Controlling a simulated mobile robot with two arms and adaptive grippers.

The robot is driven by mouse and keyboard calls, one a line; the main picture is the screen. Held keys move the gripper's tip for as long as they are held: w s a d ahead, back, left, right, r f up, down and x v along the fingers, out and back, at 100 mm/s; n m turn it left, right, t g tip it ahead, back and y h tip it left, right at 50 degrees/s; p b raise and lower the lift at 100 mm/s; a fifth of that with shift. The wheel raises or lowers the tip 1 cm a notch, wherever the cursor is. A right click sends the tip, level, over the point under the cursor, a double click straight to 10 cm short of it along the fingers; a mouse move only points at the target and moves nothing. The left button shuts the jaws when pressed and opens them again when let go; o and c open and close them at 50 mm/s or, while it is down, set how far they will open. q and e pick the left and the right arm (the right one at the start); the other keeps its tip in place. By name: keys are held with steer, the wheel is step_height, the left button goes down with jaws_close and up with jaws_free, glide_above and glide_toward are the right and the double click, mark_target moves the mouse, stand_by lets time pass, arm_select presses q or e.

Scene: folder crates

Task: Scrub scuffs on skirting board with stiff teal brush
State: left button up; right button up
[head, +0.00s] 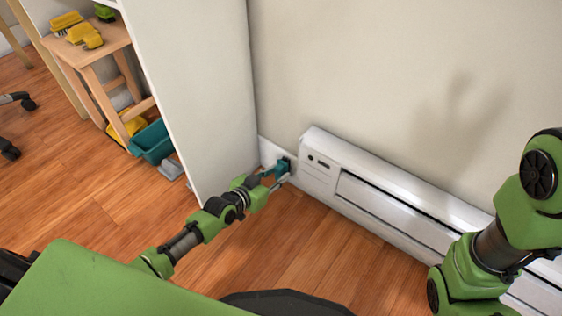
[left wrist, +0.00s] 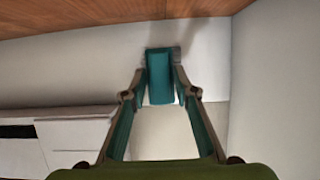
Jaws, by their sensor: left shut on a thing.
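The teal brush (head: 283,166) is held between the fingers of my left gripper (head: 276,173), low in the corner between the white panel and the wall heater. In the left wrist view the teal brush (left wrist: 160,78) stands between the two fingertips of the left gripper (left wrist: 162,70), which is shut on it. The white skirting board (head: 268,151) is right behind the brush; it also shows in the left wrist view (left wrist: 212,75). I cannot tell whether the bristles touch it. No clear scuffs show. My right arm shows at the right, its gripper out of view.
A long white heater (head: 372,185) runs along the wall just right of the brush. A tall white panel (head: 195,90) stands left of it. Further left are a wooden stool (head: 112,40) with yellow things on it and a teal bin (head: 152,142). The wooden floor between is clear.

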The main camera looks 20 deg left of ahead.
arm_select(q)
steer(key=shift+d+r, duration=0.1)
steer(key=shift+d, duration=0.25)
steer(key=shift+s+d+p, duration=0.3)
steer(key=shift+d+p, duration=0.25)
steer(key=shift+d, duration=0.1)
steer(key=shift+s+d+p, duration=0.25)
steer(key=shift+d+p, duration=0.25)
steer(key=shift+d, duration=0.1)
steer(key=shift+s+d, duration=0.15)
steer(key=shift+d, duration=0.25)
steer(key=a, duration=0.1)
steer(key=a+b, duration=0.1)
steer(key=w+a, duration=0.1)
steer(key=shift+w+a+f, duration=0.1)
steer(key=shift+f, duration=0.15)
steer(key=shift+w+a+r+b, duration=0.2)
steer(key=shift+a+b, duration=0.15)
steer(key=shift+a, duration=0.2)
